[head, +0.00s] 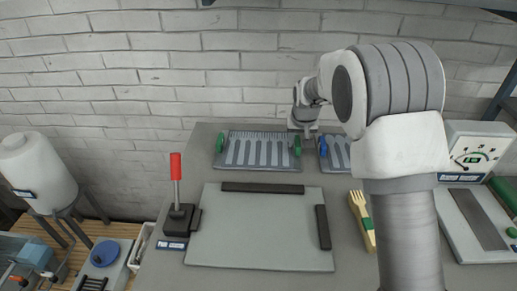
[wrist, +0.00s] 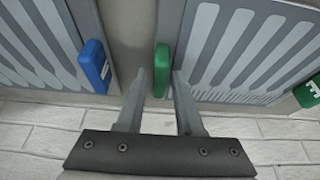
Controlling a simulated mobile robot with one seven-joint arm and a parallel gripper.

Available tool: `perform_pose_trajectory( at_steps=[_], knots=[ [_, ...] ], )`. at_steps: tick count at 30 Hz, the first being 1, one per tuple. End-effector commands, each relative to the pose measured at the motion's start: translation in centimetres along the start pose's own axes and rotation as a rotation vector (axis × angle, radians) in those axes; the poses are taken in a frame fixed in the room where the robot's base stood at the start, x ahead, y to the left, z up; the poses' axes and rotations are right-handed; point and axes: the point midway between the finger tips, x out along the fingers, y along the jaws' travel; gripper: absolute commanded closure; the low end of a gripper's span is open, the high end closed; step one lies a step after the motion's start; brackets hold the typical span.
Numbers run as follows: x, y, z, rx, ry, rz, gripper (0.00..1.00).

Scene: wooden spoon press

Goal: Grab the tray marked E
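A grey tray with spoon-shaped slots (head: 258,151) lies flat at the back of the table, with a green handle at each end. Its slots also show at right in the wrist view (wrist: 235,50). The far green handle (wrist: 307,93) has a white mark resembling a sideways E, not surely readable. My gripper (wrist: 160,78) is open. The near green handle (wrist: 161,70) shows between its fingertips, with gaps on both sides; I cannot tell the depth. In the head view my gripper (head: 308,134) is just right of this tray, partly hidden by my arm.
A second slotted tray (head: 340,154) with a blue handle (wrist: 95,66) lies close to the right. In front are a grey plate (head: 255,235), a red-handled lever (head: 176,190) and wooden cutlery (head: 360,215). A white machine (head: 472,150) stands right. The brick wall is close behind.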

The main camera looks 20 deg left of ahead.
Motion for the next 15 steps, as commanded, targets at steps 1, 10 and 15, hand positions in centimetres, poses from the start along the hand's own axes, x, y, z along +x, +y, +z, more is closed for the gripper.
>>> perform_pose_trajectory(
  at_steps=[1,10,15],
  knots=[
    [-0.01,0.00,0.01,0.000,0.000,0.000,0.75],
    [-0.03,0.00,0.01,0.000,0.000,0.000,1.00],
    [-0.03,0.00,0.01,0.000,0.000,0.000,1.00]
  ],
)
